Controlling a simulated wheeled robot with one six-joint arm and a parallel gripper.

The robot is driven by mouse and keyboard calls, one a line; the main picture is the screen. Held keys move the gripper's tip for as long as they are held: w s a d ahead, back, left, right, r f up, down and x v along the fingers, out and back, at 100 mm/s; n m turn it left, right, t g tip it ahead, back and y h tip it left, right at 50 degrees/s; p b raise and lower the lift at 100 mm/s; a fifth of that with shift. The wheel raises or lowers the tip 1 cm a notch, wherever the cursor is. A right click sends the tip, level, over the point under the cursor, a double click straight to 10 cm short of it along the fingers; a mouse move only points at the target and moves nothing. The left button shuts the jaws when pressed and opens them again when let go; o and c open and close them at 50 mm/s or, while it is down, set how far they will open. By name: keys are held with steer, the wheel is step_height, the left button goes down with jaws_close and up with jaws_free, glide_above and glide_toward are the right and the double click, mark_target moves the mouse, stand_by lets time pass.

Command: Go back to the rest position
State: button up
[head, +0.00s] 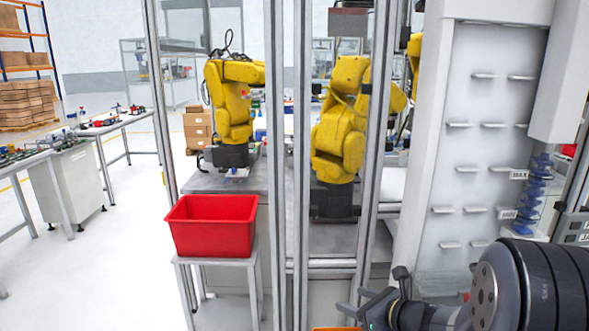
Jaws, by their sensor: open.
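My gripper (366,306) shows at the bottom of the head view, right of centre, at the end of my dark arm. Its grey fingers point left and are apart, with nothing seen between them. It is well to the right of the red bin and in front of the metal frame posts. The lower part of the gripper is cut off by the picture's edge.
A red bin (211,225) stands on a small grey stand (218,266). Two yellow robot arms stand behind upright metal posts (302,150). A white pegged panel (480,150) is at right. Open floor (100,270) lies at left, beside workbenches. An orange edge (337,328) shows at the bottom.

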steer(key=shift+r, duration=0.3)
step_height(320, 180, down, 6)
steer(key=b, duration=0.5)
step_height(320, 180, up, 6)
steer(key=w+m+t+h+p, duration=0.1)
steer(key=m+t+h+p, duration=0.1)
steer(key=p, duration=0.7)
steer(key=shift+d+r+m+h, duration=0.25)
steer(key=shift+d+m+h, duration=0.05)
steer(key=shift+m+h, duration=0.5)
stand_by(0.3)
steer(key=shift+d+f+m+p, duration=0.1)
steer(key=shift+f+m+p, duration=0.15)
steer(key=shift+p, duration=0.2)
